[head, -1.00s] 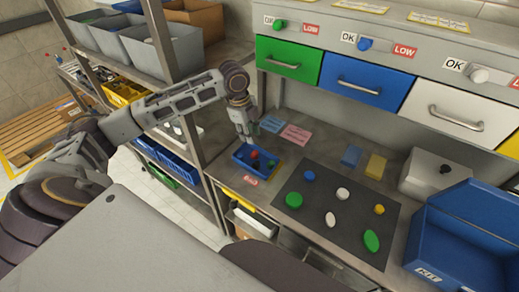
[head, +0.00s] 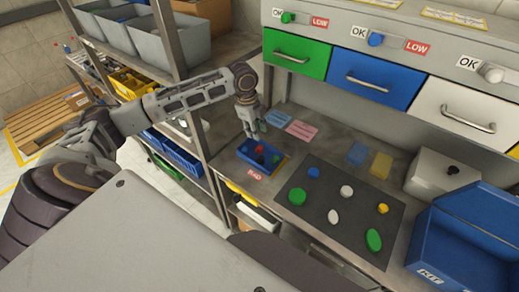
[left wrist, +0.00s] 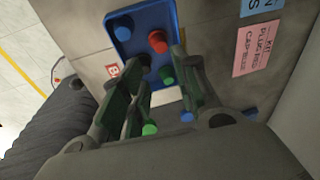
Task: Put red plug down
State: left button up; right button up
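The red plug (head: 259,149) is in the small blue tray (head: 245,155) on the bench, behind the BAD label. It also shows in the left wrist view (left wrist: 157,42), with a blue plug (left wrist: 123,27) and a green plug (left wrist: 167,75) beside it in the tray (left wrist: 143,12). My left gripper (head: 256,134) is over the tray, pointing down. Its fingers are apart in the left wrist view (left wrist: 161,62), with the red plug visible beyond the gap. I see nothing held between them. My right gripper is not in view.
A dark mat (head: 318,206) with several coloured caps lies right of the tray. A blue KIT bin (head: 440,262) and grey box (head: 437,182) stand farther right. Paper cards (head: 301,130) lie behind the tray. A shelf post (head: 182,80) stands close to my left arm.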

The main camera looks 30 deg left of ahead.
pick_arm(q)
send_over(259, 146)
jog(key=s, duration=0.1)
jog(key=shift+d+f, duration=0.15)
jog(key=shift+f, duration=2.35)
jog(key=shift+f, duration=0.15)
jog(key=shift+w+f+p, duration=0.2)
jog(key=shift+f, duration=1.05)
jog(key=shift+w+f+p, duration=0.2)
jog(key=shift+f, duration=1)
jog(key=c, duration=0.5)
jog(key=shift+r, duration=0.1)
